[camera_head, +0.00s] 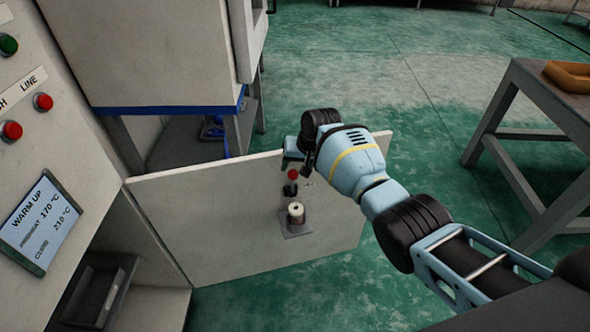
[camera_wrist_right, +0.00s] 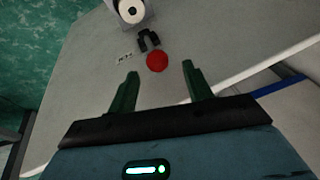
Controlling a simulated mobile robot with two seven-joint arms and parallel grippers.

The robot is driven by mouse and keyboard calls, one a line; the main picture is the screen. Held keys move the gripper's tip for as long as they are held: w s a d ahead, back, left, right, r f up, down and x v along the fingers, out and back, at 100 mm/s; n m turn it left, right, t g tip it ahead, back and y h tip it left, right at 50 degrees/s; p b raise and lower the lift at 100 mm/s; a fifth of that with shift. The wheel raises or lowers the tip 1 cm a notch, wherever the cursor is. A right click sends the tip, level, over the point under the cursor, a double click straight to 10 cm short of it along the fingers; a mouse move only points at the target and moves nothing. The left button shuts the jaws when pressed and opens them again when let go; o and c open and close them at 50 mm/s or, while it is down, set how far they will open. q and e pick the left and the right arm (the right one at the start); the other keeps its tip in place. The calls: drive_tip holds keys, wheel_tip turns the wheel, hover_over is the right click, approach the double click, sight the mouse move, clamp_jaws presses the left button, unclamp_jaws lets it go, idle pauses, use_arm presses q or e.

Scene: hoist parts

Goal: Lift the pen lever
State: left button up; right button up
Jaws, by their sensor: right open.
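A pale panel (camera_head: 230,215) stands out from the cabinet like an open door. On it are a red round knob (camera_head: 293,174) and a small black fitting (camera_head: 290,189) just below. I cannot tell which of these is the pen lever. In the right wrist view the red knob (camera_wrist_right: 157,62) appears between and just beyond the fingertips, with the black forked fitting (camera_wrist_right: 148,40) past it. My right gripper (camera_wrist_right: 160,72) is open and empty, with no visible contact. In the head view its fingers (camera_head: 295,157) are just above the knob, partly hidden by the wrist. My left gripper is out of view.
A white spool (camera_head: 296,211) on a bracket sits below the black fitting. Left stands a control cabinet with buttons and a warm-up display (camera_head: 40,224). A dark tray (camera_head: 100,290) sits low inside. A table (camera_head: 545,110) with an orange tray stands right. Green floor is clear between.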

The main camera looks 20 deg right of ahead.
drive_tip(key=shift+v, duration=1.05)
